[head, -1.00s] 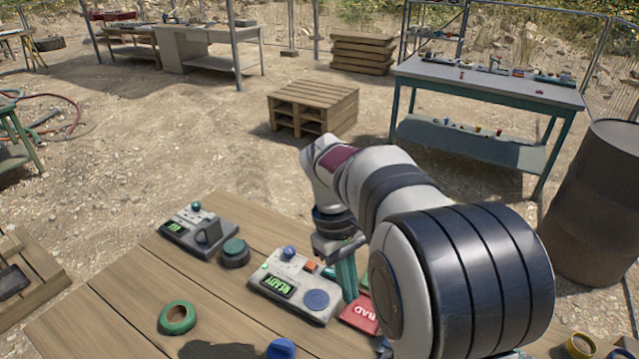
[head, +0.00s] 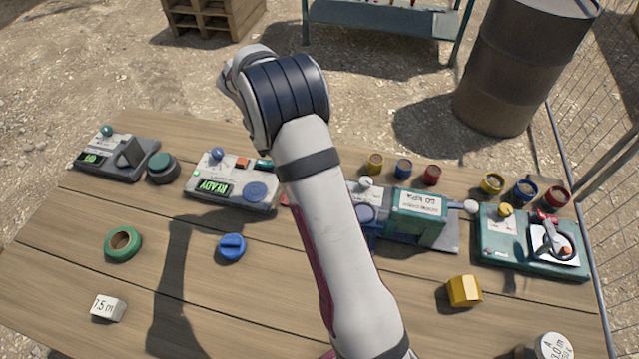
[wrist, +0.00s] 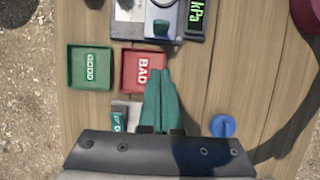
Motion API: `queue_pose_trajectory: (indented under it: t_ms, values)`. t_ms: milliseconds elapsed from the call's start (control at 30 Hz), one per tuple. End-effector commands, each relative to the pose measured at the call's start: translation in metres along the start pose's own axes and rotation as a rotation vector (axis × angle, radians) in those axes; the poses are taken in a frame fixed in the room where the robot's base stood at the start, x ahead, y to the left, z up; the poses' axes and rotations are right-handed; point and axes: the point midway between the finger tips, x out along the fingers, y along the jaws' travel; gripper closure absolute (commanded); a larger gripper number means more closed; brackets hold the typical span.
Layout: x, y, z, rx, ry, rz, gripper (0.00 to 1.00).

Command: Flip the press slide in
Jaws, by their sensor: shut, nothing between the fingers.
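The device that looks like the press (head: 440,247) stands right of my arm in the head view. It has a grey base, a teal block (head: 418,222) with a kPa label, and a white-knobbed rod (head: 470,207) at its right. My arm covers its left part. A grey device with a kPa display (wrist: 197,18) shows at the top of the wrist view and is cut off there; I cannot tell which part is the slide. My gripper (wrist: 160,75) has teal fingers, shut and empty, by the red BAD tray (wrist: 130,70).
A green GOOD tray (wrist: 90,68) lies left of the red one. The READY device (head: 230,185), a green ring (head: 122,244), a blue knob (head: 231,247) and a yellow block (head: 464,291) sit on the wooden table. A teal device (head: 530,245) stands at the right.

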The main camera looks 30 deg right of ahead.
Motion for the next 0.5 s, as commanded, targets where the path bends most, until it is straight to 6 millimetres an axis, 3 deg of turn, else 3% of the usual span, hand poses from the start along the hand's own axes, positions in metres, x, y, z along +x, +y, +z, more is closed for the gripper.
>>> queue_pose_trajectory:
  t_ms: [200,500]
  values:
    - [0.048,-0.001,0.001,0.000,-0.002,-0.003,1.00]
    - [0.060,0.000,0.035,0.002,0.003,0.002,1.00]
